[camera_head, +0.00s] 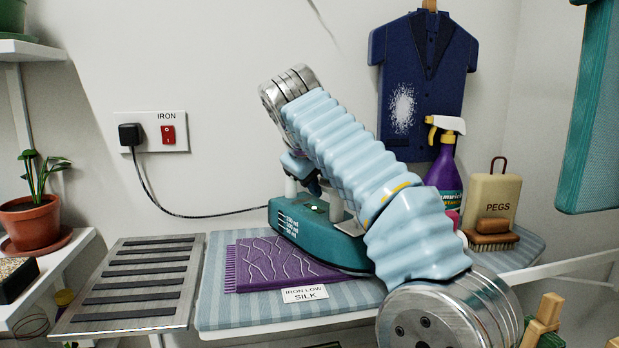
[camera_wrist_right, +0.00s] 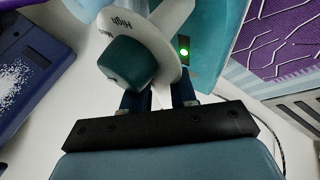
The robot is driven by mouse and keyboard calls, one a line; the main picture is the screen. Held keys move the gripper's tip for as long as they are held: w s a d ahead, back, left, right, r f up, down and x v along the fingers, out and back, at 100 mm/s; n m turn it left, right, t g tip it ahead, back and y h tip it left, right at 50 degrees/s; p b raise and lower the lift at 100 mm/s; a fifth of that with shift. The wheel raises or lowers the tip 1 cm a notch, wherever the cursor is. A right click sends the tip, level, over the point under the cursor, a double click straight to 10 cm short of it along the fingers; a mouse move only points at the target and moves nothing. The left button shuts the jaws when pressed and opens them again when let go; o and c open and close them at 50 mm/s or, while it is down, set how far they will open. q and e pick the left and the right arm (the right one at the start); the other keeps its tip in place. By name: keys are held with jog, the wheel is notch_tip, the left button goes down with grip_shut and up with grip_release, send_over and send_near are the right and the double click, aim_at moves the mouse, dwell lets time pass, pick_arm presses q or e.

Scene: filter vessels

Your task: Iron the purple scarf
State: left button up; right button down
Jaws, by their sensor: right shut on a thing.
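The purple scarf (camera_head: 262,268) lies on the striped ironing board (camera_head: 225,315), with pale wrinkle lines across it. It also shows in the wrist view (camera_wrist_right: 285,48). The teal iron (camera_head: 330,243) stands at the scarf's right side and hides part of it; whether they touch is unclear. Its green light is lit beside a white dial marked "High" with a teal knob (camera_wrist_right: 137,63). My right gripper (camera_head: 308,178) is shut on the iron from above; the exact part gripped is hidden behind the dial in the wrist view. My left gripper is not in view.
A metal slatted rest (camera_head: 130,284) is empty at the board's left. An "IRON LOW SILK" card (camera_head: 305,295) lies at the scarf's front edge. A purple spray bottle (camera_head: 446,172), a peg bag (camera_head: 490,200) and a brush (camera_head: 490,238) stand right. A cord runs from the wall plug (camera_head: 131,134).

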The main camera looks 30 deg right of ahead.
jog(key=shift+s+a+p, duration=0.45)
jog(key=shift+s+a, duration=0.3)
jog(key=shift+a, duration=0.7)
jog(key=w+a, duration=0.2)
jog(key=a, duration=0.3)
jog(key=shift+a, duration=0.35)
jog(key=shift+r, duration=0.1)
